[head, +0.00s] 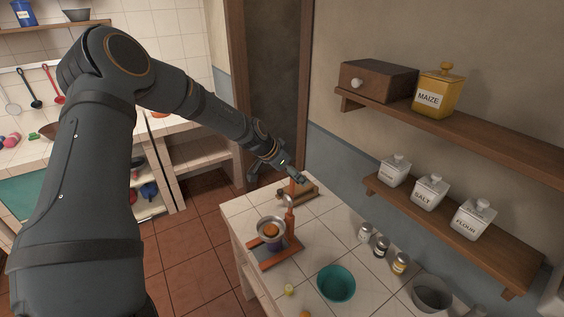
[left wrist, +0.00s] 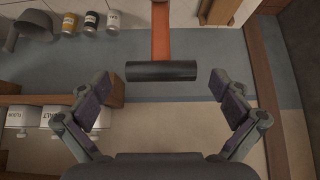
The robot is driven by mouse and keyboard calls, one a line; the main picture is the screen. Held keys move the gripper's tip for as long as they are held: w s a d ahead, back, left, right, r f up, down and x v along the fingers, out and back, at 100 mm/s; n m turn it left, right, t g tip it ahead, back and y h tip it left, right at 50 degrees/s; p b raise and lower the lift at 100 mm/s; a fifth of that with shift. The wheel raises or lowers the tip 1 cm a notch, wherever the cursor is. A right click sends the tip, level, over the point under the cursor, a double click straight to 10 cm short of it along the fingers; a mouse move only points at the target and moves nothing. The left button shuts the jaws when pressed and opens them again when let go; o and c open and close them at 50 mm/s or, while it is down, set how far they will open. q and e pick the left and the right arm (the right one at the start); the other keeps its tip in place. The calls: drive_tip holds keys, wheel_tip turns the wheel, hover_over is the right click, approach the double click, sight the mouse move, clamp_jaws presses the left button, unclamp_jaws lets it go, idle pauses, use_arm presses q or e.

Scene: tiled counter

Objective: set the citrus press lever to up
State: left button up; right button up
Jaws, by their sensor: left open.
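The citrus press stands on the tiled counter, with an orange-red base (head: 279,258), an upright post (head: 289,218) and a metal bowl with something orange in it. In the left wrist view its orange lever (left wrist: 161,36) ends in a black crosswise handle (left wrist: 162,71). My left gripper (head: 298,178) is at the upper end of the press in the head view, and partly hides the lever there. In the left wrist view the gripper (left wrist: 160,86) is open, with one finger on each side of the handle and a gap at both ends. My right gripper is not in view.
A teal bowl (head: 336,284), several small jars (head: 381,247) and a grey pot (head: 432,293) stand right of the press. Wall shelves with labelled canisters (head: 430,192) are at the right.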

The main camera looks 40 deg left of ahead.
use_arm(q)
drive_tip(key=v, duration=0.9)
